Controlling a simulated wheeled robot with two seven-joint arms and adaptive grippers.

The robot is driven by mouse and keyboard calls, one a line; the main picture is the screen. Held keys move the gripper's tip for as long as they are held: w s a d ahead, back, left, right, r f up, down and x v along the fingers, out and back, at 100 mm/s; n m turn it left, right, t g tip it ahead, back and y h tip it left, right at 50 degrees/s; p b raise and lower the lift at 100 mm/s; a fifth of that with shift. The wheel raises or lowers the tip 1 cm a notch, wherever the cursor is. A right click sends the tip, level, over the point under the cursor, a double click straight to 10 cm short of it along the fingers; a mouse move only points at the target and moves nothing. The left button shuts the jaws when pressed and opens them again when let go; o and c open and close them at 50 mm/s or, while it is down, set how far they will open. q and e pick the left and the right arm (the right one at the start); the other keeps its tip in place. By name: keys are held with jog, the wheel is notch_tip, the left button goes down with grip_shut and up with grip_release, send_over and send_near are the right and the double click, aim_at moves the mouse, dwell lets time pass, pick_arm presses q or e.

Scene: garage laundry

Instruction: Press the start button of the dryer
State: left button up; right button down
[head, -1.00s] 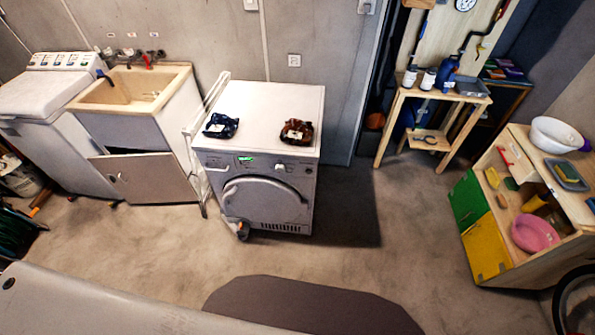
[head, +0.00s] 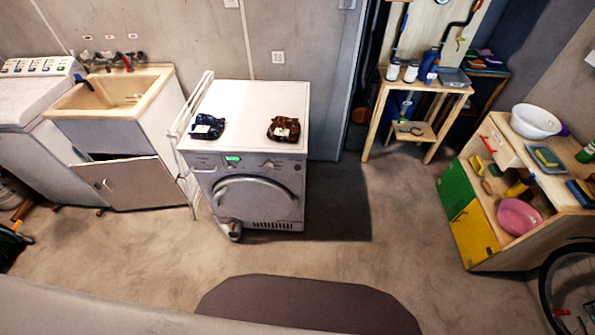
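The dryer (head: 250,170) is a white front-loading machine in the middle of the head view, against the back wall. Its control panel (head: 255,162) runs along the top of its front, with a small green lit display (head: 233,158) left of the middle and a knob (head: 268,165) to the right. The start button is too small to tell apart. The round door looks shut. A dark blue folded cloth (head: 208,127) and a brown one (head: 284,129) lie on its top. Neither of my grippers is in view.
A sink cabinet (head: 130,178) with its door hanging open and a washing machine (head: 40,140) stand left. A drying rack (head: 187,130) leans beside the dryer. A wooden workbench (head: 412,110) and a low shelf unit (head: 475,215) stand right. The floor (head: 140,255) before the dryer is clear.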

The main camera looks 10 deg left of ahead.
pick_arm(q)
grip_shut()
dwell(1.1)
